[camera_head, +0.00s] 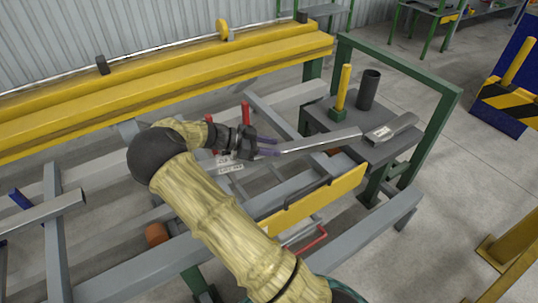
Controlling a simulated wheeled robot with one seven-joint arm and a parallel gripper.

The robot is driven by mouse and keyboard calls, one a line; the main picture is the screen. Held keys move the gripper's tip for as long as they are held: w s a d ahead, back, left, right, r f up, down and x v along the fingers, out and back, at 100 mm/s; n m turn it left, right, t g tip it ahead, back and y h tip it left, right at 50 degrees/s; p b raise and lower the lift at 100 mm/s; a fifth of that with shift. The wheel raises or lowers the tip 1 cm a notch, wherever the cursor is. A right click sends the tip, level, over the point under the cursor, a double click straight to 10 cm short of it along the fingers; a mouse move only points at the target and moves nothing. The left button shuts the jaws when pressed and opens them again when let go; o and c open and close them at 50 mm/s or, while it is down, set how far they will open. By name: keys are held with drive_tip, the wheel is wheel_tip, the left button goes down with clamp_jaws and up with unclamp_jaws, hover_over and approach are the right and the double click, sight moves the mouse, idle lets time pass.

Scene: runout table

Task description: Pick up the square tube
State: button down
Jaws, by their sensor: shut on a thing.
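The square tube (318,143) is a long, shiny grey bar. Its near end is between the purple fingertips of my gripper (268,147), which is shut on it. The tube points right from the fingers, and its far end is over the left part of a dark grey stand (375,152). I cannot tell whether that end touches the stand. My arm comes from the lower middle and hides part of the runout table's rails (295,195).
On the stand are a grey labelled piece (393,130), a dark upright cylinder (368,90) and a yellow post (343,86). A green frame (400,68) rises around its back. Another grey tube (42,212) lies at left. A yellow beam (170,80) runs behind.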

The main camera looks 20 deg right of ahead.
drive_tip(key=shift+r, duration=0.45)
drive_tip(key=shift+a, duration=0.1)
